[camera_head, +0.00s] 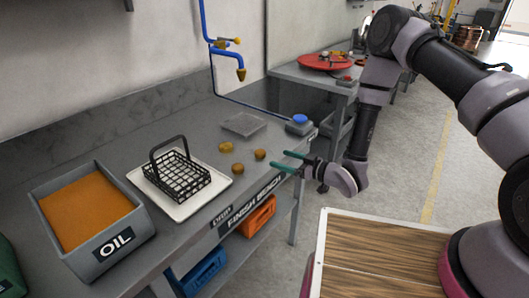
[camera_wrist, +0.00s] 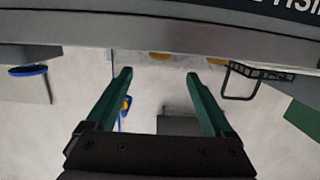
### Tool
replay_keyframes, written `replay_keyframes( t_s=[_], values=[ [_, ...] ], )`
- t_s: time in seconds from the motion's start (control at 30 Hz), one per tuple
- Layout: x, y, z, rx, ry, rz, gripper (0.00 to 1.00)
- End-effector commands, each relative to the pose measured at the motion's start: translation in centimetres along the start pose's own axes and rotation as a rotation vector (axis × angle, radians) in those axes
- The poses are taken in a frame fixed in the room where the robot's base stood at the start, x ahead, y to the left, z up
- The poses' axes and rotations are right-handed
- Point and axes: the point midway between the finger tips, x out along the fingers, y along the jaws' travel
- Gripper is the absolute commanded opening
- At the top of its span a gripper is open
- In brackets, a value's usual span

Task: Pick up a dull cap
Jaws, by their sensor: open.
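Three small brass-coloured caps stand on the grey finish bench (camera_head: 205,208). The back one (camera_head: 226,147) looks more yellow; the right one (camera_head: 260,154) and the front one (camera_head: 238,168) look browner and duller. My gripper (camera_head: 279,159) has green fingers, apart and empty, at the bench's front edge, pointing toward the caps from the right. In the wrist view my gripper (camera_wrist: 158,72) is open, with parts of two caps (camera_wrist: 160,56) (camera_wrist: 217,61) showing at the bench edge. They are too cut off there to tell which are dull.
A black wire basket (camera_head: 180,172) stands on a white tray (camera_head: 170,208), left of the caps. A clear flat tray (camera_head: 244,124) and a blue button box (camera_head: 299,125) lie behind. Orange (camera_head: 258,215) and blue (camera_head: 206,270) bins sit below.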

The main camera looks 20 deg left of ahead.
Motion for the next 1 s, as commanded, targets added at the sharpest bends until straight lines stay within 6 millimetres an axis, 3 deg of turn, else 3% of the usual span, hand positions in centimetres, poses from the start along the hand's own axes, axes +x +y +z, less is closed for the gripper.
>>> replay_keyframes(
  t_s=[0.1,0.33,0.6,0.93,1.0],
  values=[
    [1.9,0.0,0.0,-0.002,0.000,-0.001,0.86],
    [3.6,0.0,0.0,-0.001,-0.002,0.000,0.86],
    [7.5,-0.1,0.0,-0.002,-0.002,0.000,0.86],
    [8.2,0.0,0.0,0.000,-0.002,0.003,0.86],
    [8.2,0.0,0.0,0.000,-0.002,0.002,0.60]
  ],
)
